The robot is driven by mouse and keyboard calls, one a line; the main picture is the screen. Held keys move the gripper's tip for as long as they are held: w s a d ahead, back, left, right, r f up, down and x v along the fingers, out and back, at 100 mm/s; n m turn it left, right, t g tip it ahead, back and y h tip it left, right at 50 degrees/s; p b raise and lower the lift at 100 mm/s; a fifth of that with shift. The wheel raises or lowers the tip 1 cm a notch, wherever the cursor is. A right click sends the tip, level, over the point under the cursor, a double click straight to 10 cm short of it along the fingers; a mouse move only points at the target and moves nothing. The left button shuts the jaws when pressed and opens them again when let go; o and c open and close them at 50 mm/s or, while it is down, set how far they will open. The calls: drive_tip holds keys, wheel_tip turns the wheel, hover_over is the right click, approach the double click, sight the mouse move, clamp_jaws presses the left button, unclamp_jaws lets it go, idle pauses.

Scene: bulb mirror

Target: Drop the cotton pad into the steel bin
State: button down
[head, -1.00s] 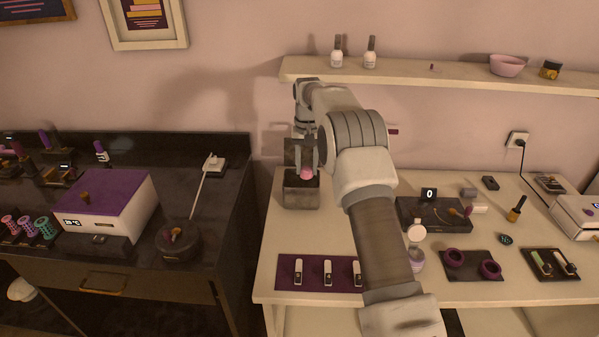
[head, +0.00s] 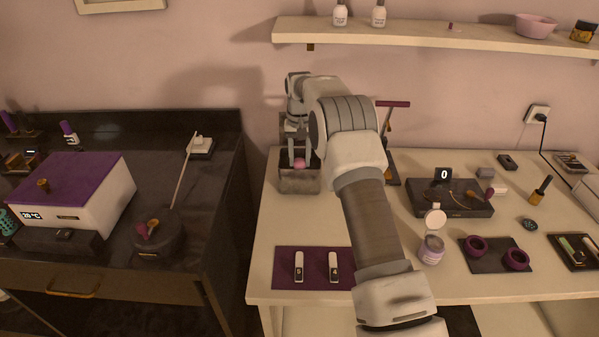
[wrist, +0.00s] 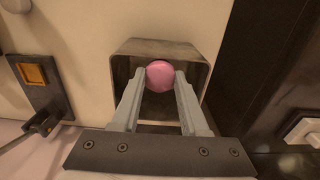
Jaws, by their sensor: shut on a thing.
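The cotton pad (wrist: 160,76) is a round pink disc held between the two fingertips of my gripper (wrist: 161,82). In the wrist view it shows over the mouth of the steel bin (wrist: 122,72), an open box with dark inner walls. In the head view the bin (head: 299,182) stands at the back left of the white table, and the pad (head: 299,163) shows at the level of its opening. My gripper (head: 300,160) is pointing down there, shut on the pad. How deep the pad sits inside the rim is hard to tell.
A dark stand with a purple-topped bar (head: 392,104) is right of the bin. The dark desk (head: 225,170) is to the left, and a wall shelf (head: 420,38) hangs above.

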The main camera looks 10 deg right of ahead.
sight(300, 177)
wheel_tip(300, 177, down, 6)
drive_tip(key=shift+f, duration=0.25)
drive_tip(key=shift+f+b, duration=0.55)
drive_tip(key=shift+f, duration=0.1)
drive_tip(key=shift+c, duration=2.1)
unclamp_jaws()
